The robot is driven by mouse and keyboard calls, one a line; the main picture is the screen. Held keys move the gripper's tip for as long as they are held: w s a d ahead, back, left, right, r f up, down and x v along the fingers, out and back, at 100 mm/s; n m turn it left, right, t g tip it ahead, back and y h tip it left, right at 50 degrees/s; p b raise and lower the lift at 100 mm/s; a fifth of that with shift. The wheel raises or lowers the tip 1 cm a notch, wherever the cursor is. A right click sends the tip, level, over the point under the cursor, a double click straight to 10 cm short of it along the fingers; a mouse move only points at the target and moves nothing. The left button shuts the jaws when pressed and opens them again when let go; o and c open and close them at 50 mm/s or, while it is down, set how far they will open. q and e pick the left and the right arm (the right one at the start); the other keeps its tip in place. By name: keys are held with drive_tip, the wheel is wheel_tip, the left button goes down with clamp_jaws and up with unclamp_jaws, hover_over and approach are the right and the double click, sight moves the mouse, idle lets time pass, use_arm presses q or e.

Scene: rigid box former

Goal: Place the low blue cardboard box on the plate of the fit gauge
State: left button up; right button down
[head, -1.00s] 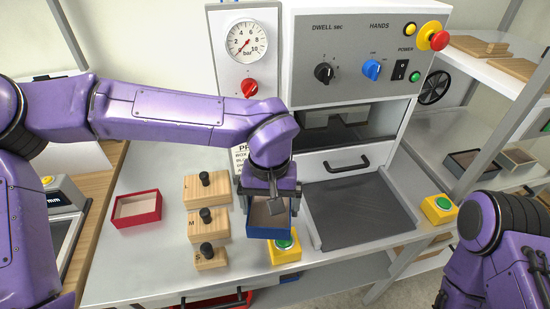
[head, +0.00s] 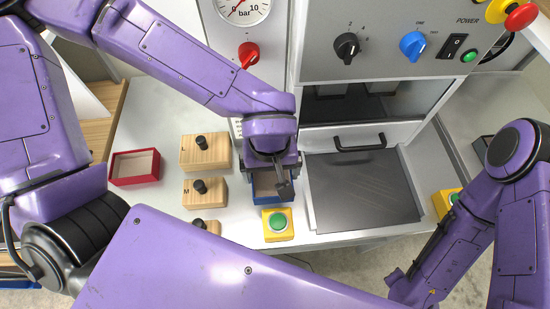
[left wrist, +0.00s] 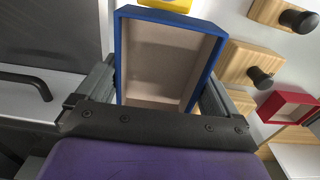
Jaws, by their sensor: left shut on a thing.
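The low blue cardboard box (head: 270,187), open at the top with a tan inside, is between the fingers of my left gripper (head: 271,178). In the left wrist view the box (left wrist: 122,58) shows its open side, with a finger at each side wall. My left gripper is shut on it. The box is over the bench just behind a yellow button box; I cannot tell whether it touches the bench. I cannot make out the fit gauge or its plate now. My right arm shows at the right, but its gripper is not in view.
Wooden blocks with black knobs (head: 205,152) stand left of the blue box, and a red tray (head: 134,167) lies further left. The yellow button box (head: 278,226) is in front. The press's dark plate (head: 362,188) is to the right, below its control panel (head: 390,45).

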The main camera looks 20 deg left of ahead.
use_arm(q)
drive_tip(key=w+f, duration=0.1)
drive_tip(key=w+a+f, duration=0.1)
drive_tip(key=w+f, duration=0.1)
drive_tip(key=w+a+f, duration=0.1)
drive_tip(key=f, duration=0.1)
drive_tip(key=shift+w, duration=0.3)
drive_tip(key=shift+w+f, duration=0.15)
drive_tip(key=shift+f, duration=0.15)
wheel_tip(320, 180, down, 4)
drive_tip(key=shift+a+r, duration=0.1)
drive_tip(key=shift+r, duration=0.15)
drive_tip(key=shift+w+f, duration=0.1)
drive_tip(key=shift+w, duration=0.1)
drive_tip(key=shift+s, duration=0.15)
drive_tip(key=o, duration=0.7)
drive_tip(key=shift+f, duration=0.1)
